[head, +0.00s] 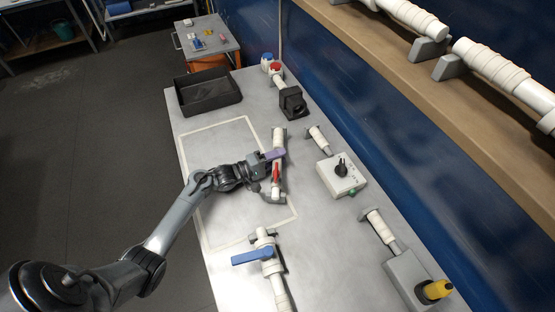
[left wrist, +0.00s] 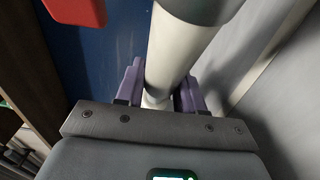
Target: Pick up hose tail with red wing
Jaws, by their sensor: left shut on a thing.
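The white hose tail (head: 278,142) with its red wing (head: 275,173) lies lengthwise at the right edge of the white outline on the bench, with grey supports at its ends. My left gripper (head: 273,155) has purple fingers and is shut on its white tube, just beyond the red wing. In the left wrist view the white tube (left wrist: 178,50) runs between the purple fingers (left wrist: 158,90), and the red wing (left wrist: 78,10) shows at upper left. I cannot tell whether the hose tail is clear of its supports. My right gripper is not in view.
A hose tail with a blue wing (head: 252,256) lies nearer on the bench. A control box (head: 342,178) with a black knob and a grey box (head: 408,278) with a yellow knob stand at right. A black tray (head: 208,92) is at the far left. The outlined area (head: 215,165) is mostly bare.

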